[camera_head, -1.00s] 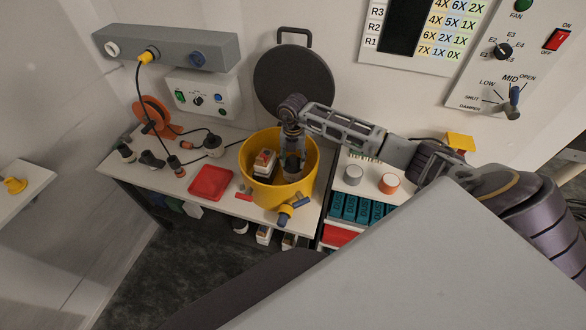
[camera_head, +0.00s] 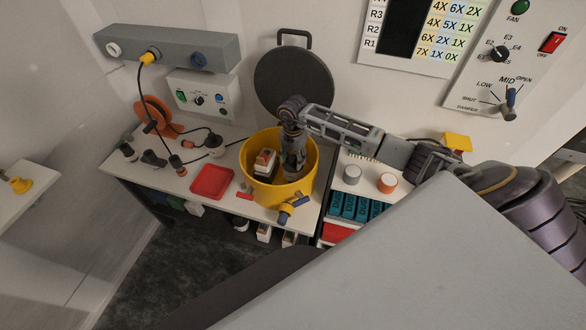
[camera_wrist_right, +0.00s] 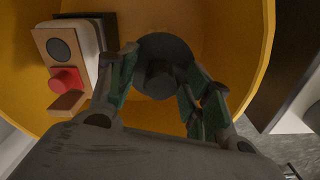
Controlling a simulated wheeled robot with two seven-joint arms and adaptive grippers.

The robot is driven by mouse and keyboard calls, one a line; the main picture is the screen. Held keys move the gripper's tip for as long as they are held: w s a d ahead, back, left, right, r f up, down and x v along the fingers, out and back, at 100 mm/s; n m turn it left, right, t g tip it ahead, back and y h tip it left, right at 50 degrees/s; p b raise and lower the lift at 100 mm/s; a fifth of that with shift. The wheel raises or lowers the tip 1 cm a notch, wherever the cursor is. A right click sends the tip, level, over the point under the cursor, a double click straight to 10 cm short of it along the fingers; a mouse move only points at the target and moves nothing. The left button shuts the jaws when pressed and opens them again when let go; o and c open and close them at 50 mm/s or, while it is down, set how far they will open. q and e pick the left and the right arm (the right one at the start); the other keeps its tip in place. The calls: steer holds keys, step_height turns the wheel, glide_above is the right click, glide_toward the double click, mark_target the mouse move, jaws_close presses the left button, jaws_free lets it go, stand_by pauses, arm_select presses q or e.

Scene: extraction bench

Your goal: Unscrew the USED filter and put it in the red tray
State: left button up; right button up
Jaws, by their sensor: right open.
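My right gripper (camera_head: 294,165) reaches down into a yellow bucket (camera_head: 262,192) in the head view. In the right wrist view the fingers of my right gripper (camera_wrist_right: 158,72) are open, one on each side of a dark grey round piece (camera_wrist_right: 155,50) with a raised middle. This looks like the filter, but I can read no USED mark on it. I cannot tell whether the fingers touch it. The red tray (camera_head: 211,182) lies on the bench left of the bucket and looks empty. My left gripper is not in view.
A box with a red button (camera_wrist_right: 66,80) stands inside the bucket, close beside the left finger; it also shows in the head view (camera_head: 264,160). A grey-topped can (camera_head: 352,174) and an orange-topped can (camera_head: 387,182) stand right of the bucket.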

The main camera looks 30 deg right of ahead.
jaws_close()
arm_select(q)
steer(key=shift+d, duration=0.85)
steer(key=shift+f, duration=0.1)
